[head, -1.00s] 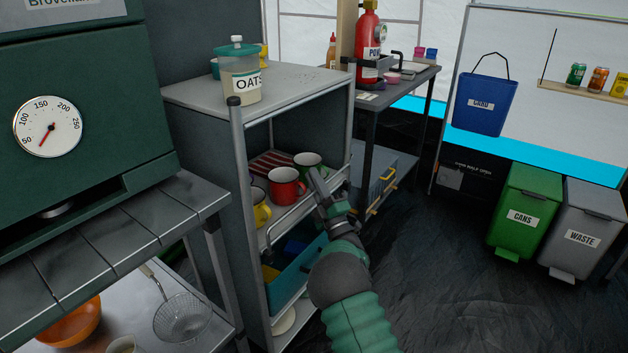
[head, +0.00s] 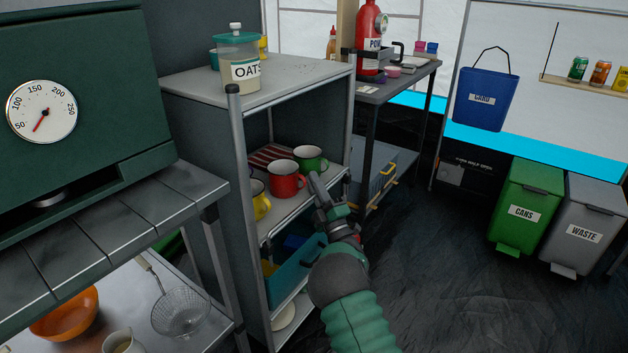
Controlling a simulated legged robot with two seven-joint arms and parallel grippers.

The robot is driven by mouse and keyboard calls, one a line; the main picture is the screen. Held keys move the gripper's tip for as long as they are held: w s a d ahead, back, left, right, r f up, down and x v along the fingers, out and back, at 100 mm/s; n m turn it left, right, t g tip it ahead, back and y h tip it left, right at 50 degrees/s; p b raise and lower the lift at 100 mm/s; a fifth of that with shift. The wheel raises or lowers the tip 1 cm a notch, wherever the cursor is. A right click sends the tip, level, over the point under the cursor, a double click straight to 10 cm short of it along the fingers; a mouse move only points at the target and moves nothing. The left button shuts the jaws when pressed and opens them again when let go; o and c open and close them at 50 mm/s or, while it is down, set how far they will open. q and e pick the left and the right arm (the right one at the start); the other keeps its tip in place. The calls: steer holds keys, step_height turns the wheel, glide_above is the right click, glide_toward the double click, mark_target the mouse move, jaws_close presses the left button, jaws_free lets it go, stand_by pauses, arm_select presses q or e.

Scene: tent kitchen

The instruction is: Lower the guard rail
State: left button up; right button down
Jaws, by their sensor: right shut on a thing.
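The guard rail (head: 288,229) is a thin grey metal bar along the front of the mug shelf, on the open shelf unit (head: 247,190). It sits low, about level with the shelf's front edge, and no longer crosses in front of the mugs. My right gripper (head: 319,190) is at the shelf front, right of the red mug, and shut on the rail. Its fingers and wrist hide the middle of the rail. My left gripper is not in view.
A red mug (head: 286,181), a green mug (head: 310,158) and a yellow mug (head: 259,200) stand close behind the rail. A blue bin (head: 290,278) is on the shelf below. An oats jar (head: 238,62) stands on top.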

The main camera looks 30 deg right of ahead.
steer(key=shift+r, duration=0.1)
steer(key=c, duration=1.5)
jaws_free()
steer(key=shift+r, duration=0.1)
steer(key=shift+c, duration=0.2)
